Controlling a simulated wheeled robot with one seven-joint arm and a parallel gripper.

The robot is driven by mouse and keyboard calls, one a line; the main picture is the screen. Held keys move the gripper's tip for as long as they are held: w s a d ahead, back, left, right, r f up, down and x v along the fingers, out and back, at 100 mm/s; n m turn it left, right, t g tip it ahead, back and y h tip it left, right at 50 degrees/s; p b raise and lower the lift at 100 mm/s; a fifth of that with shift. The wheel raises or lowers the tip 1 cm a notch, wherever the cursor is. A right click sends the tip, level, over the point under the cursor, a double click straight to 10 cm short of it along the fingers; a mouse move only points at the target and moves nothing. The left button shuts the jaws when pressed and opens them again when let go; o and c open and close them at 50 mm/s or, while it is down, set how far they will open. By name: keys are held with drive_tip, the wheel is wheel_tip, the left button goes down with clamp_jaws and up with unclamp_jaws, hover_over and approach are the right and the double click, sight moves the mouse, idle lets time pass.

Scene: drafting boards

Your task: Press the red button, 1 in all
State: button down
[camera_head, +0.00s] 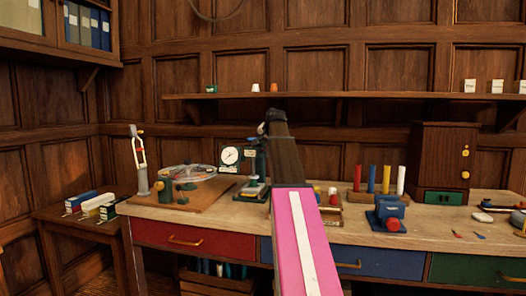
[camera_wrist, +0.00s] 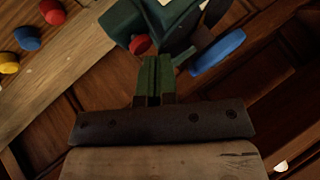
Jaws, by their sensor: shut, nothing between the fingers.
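A red round button (camera_head: 392,226) sits on the front of a blue box (camera_head: 388,207) on the workbench, right of centre in the head view. In the wrist view, a small red round part (camera_wrist: 140,43) shows on a dark green body (camera_wrist: 125,20) just beyond my fingertips; I cannot tell whether it is the same button.
Coloured cylinders stand in a wooden rack (camera_head: 376,198) behind the blue box. A wooden cabinet (camera_head: 445,160) stands at the right. A green-based dial instrument (camera_head: 231,155) and a round apparatus (camera_head: 187,172) are at the left. Bare benchtop (camera_head: 350,236) lies left of the box.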

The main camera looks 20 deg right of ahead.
drive_tip(key=shift+s+a+f, duration=0.15)
drive_tip(key=shift+s+f, duration=0.1)
drive_tip(key=shift+f, duration=0.6)
idle(0.8)
drive_tip(key=shift+w+a+r, duration=0.2)
drive_tip(key=shift+w+r, duration=0.05)
drive_tip(key=shift+r, duration=0.4)
drive_tip(key=shift+r, duration=0.15)
drive_tip(key=shift+w+r, duration=0.2)
drive_tip(key=shift+r, duration=0.75)
drive_tip(key=shift+s+d+r, duration=0.1)
drive_tip(key=shift+d+r, duration=0.05)
drive_tip(key=shift+r, duration=1.45)
drive_tip(key=shift+s, duration=0.1)
